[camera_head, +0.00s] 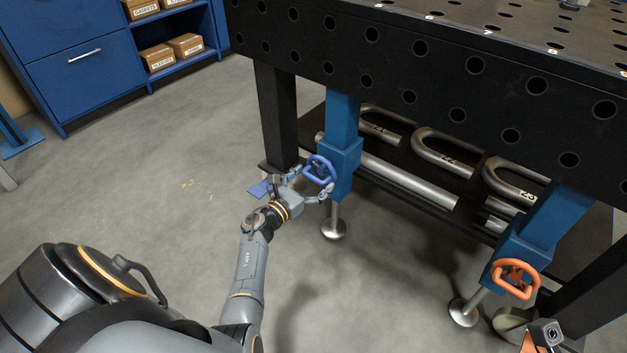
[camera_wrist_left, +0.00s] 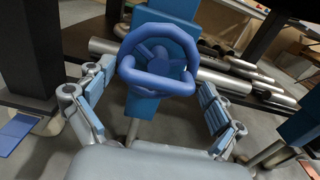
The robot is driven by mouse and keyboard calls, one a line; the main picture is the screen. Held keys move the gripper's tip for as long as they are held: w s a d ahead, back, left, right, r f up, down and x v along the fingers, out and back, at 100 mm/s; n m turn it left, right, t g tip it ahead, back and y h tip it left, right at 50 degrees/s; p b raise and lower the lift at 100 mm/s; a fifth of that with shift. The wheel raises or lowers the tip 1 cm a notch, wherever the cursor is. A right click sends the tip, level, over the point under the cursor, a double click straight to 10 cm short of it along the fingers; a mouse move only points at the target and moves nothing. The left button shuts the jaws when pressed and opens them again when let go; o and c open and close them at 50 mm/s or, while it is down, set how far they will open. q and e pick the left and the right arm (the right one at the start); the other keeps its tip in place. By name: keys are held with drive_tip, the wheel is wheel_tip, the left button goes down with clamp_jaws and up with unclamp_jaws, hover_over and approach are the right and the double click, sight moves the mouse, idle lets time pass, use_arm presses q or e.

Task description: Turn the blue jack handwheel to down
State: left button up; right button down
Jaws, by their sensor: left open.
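The blue jack handwheel (camera_head: 320,170) is a rounded ring on the front of the blue jack (camera_head: 341,150) under the table. In the left wrist view the handwheel (camera_wrist_left: 157,66) is in the upper middle, with its spokes and hub visible. My left gripper (camera_head: 312,182) is open at the handwheel. In the left wrist view its padded fingers stand either side of the wheel, with gaps visible; I cannot tell whether either finger touches it.
A black perforated table (camera_head: 440,75) stands above. Steel pipes and bends (camera_head: 442,155) lie on its lower shelf. An orange handwheel (camera_head: 515,278) is on another blue jack to the right. A blue cabinet (camera_head: 90,75) stands at the back left. The floor between is clear.

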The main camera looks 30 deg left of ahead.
use_arm(q)
drive_tip(key=c, duration=0.9)
